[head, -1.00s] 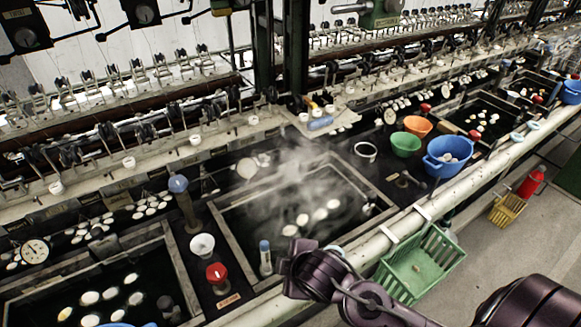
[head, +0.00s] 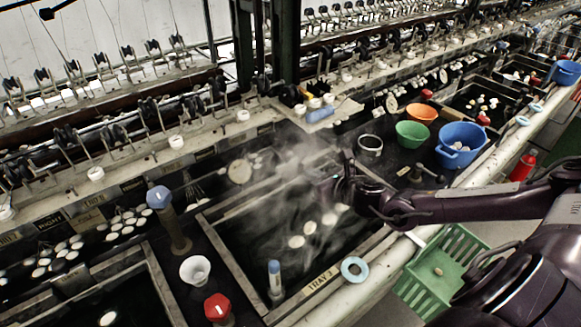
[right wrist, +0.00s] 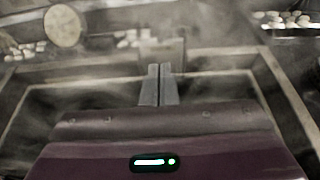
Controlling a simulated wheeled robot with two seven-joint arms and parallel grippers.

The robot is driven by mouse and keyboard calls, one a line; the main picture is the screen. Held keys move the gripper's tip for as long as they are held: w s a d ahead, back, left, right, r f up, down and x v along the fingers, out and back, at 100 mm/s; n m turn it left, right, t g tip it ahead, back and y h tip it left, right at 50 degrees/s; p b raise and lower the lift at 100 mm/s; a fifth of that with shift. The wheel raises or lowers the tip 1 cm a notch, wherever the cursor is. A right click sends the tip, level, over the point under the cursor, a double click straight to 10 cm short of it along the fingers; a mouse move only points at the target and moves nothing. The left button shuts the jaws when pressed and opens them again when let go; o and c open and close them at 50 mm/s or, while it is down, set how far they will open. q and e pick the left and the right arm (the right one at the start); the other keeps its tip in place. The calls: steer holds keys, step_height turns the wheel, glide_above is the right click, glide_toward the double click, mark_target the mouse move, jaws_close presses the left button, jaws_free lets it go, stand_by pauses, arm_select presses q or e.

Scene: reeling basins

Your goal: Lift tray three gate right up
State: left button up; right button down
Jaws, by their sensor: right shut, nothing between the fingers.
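Tray three is the dark, steaming basin (head: 207,222) whose front rim carries a "TRAY 3" label (head: 322,278). Pale cocoons float in its water. My right gripper (head: 326,187) is above the basin's right half, over the water, partly veiled by steam. In the right wrist view its fingers (right wrist: 159,70) are shut and empty, pointing at the far rim. A grey upright plate (right wrist: 178,48) stands at that rim just behind the fingertips; it may be the gate, but I cannot tell, nor whether they touch. My left gripper is out of view.
A blue-capped post (head: 160,198), a white funnel (head: 195,270) and a red knob (head: 217,307) stand left of the basin. Green (head: 412,134) and blue (head: 461,143) bowls stand to the right. A green crate (head: 447,265) hangs in front.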

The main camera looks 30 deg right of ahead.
mark_target(287, 164)
steer(key=x, duration=0.7)
steer(key=shift+w+a+p, duration=0.1)
steer(key=shift+w+p, duration=0.2)
steer(key=shift+p, duration=0.1)
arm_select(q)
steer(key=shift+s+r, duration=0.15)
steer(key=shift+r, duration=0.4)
arm_select(e)
steer(key=shift+w+f, duration=0.3)
steer(key=shift+w, duration=0.15)
